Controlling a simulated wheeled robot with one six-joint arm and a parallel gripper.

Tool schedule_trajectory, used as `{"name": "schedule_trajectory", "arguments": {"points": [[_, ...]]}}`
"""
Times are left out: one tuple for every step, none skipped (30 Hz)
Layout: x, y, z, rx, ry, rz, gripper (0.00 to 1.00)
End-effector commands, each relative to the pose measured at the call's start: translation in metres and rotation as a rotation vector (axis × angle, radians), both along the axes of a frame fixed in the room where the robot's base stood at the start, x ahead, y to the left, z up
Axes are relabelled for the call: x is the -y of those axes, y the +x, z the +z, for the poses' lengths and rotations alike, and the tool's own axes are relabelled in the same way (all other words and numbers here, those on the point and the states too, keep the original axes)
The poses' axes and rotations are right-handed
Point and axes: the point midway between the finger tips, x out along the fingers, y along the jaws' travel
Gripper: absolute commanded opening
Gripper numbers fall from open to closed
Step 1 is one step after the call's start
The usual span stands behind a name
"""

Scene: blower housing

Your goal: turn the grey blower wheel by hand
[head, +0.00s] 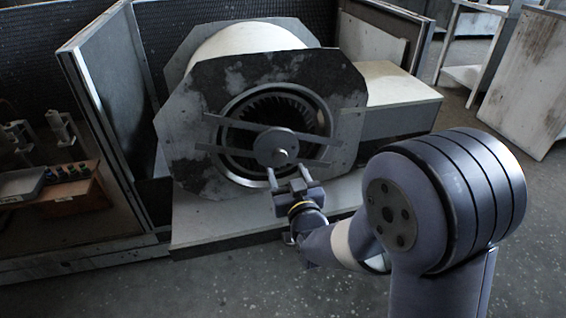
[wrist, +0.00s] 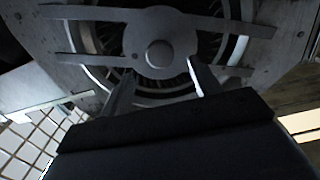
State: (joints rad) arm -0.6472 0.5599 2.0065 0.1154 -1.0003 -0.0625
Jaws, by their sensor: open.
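The grey blower wheel (head: 288,103) sits inside the round opening of the blower housing (head: 208,165). Its vanes show as a dark ribbed ring. A round hub plate (head: 272,146) with a central shaft end is held by two cross bars in front of the wheel. In the wrist view the hub plate (wrist: 160,42) is at the top centre, with part of the wheel's ring (wrist: 205,46) behind the bars. My gripper (head: 288,177) is open, just below the hub, with its fingers pointing at the lower bar. In the wrist view the fingers (wrist: 158,80) are apart with nothing between them.
A pale block (head: 400,88) stands right of the housing, and a grey panel (head: 105,95) stands at its left. A light base plate (head: 220,226) lies under the housing. At the far left is a bench with a small control box (head: 72,188). The floor in front is clear.

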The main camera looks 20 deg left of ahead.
Motion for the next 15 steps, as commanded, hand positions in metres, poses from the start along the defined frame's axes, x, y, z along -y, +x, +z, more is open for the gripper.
{"name": "schedule_trajectory", "arguments": {"points": [[-0.005,0.009,-0.002,0.001,0.001,-0.001,0.59],[-0.008,0.013,-0.002,0.001,0.001,0.000,0.59],[-0.011,0.018,-0.001,0.001,0.001,0.000,0.59],[-0.013,0.022,-0.001,0.000,0.000,0.000,0.59],[-0.015,0.025,-0.001,0.001,0.001,0.000,0.59],[-0.018,0.029,-0.002,-0.001,-0.001,0.000,0.59],[-0.020,0.032,-0.001,0.000,0.000,0.000,0.59],[-0.021,0.034,-0.001,0.000,0.000,0.000,0.59],[-0.023,0.037,-0.001,0.000,0.000,0.000,0.59],[-0.024,0.039,-0.001,-0.001,-0.001,0.000,0.59],[-0.025,0.040,-0.001,-0.001,-0.001,0.000,0.59],[-0.025,0.042,-0.001,-0.002,-0.001,0.000,0.59],[-0.026,0.043,-0.001,-0.002,-0.001,0.000,0.59],[-0.026,0.043,-0.001,-0.002,-0.001,0.000,0.59],[-0.026,0.044,-0.001,-0.002,-0.001,0.000,0.59]]}}
